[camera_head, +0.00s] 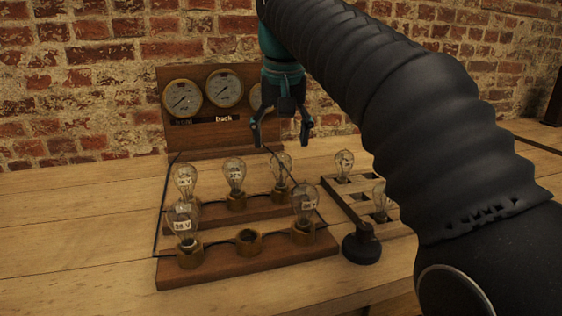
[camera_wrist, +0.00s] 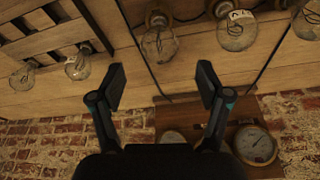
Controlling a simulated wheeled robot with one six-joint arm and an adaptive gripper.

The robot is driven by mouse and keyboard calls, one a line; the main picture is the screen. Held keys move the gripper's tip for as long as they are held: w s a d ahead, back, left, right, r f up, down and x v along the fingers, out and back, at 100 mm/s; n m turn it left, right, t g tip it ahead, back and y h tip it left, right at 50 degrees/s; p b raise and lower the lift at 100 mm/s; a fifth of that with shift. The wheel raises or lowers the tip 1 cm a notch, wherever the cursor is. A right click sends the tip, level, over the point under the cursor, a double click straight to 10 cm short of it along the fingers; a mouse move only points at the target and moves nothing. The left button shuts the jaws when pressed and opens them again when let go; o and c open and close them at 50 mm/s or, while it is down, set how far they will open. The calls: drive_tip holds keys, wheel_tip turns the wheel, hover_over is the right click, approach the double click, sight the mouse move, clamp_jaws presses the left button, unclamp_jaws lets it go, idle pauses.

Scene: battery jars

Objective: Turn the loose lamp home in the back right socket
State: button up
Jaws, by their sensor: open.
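The back right lamp (camera_head: 281,168) is a clear glass bulb standing in the back right socket (camera_head: 280,203) of the rear wooden board. It also shows in the wrist view (camera_wrist: 158,46), beyond my fingertips. I cannot tell from its look how far it is screwed in. My gripper (camera_head: 280,138) is open and empty, with its fingers pointing down. In the head view its fingertips appear above the back right lamp, close to the gauge panel. In the wrist view my gripper (camera_wrist: 161,88) has a wide gap between its fingers, with no lamp between them.
Other lamps stand on the rear board (camera_head: 210,215) and front board (camera_head: 275,263); the front middle socket (camera_head: 249,241) is empty. A gauge panel (camera_head: 205,142) stands behind. A slatted rack (camera_head: 345,204) with lamps and a black knob-like object (camera_head: 361,247) are at right.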

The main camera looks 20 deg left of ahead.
sight(283, 161)
drive_tip(key=shift+b+x, duration=0.65)
drive_tip(key=shift+x, duration=2.5)
drive_tip(key=shift+c, duration=0.2)
drive_tip(key=c, duration=1.3)
drive_tip(key=m+h+p, duration=0.1)
drive_tip(key=m+p, duration=0.1)
drive_tip(key=m, duration=0.1)
drive_tip(key=shift+r+m, duration=0.1)
drive_tip(key=shift+m, duration=0.2)
drive_tip(key=shift+c, duration=0.2)
drive_tip(key=shift+d+m+h, duration=0.15)
drive_tip(key=shift+m+h, duration=0.25)
drive_tip(key=shift+m, duration=1)
drive_tip(key=m, duration=0.2)
drive_tip(key=shift+m+h, duration=0.3)
drive_tip(key=m, duration=0.3)
drive_tip(key=shift+s+d+m+g+h, duration=0.1)
drive_tip(key=shift+d+m+g+h, duration=0.05)
drive_tip(key=shift+m+g+h, duration=0.25)
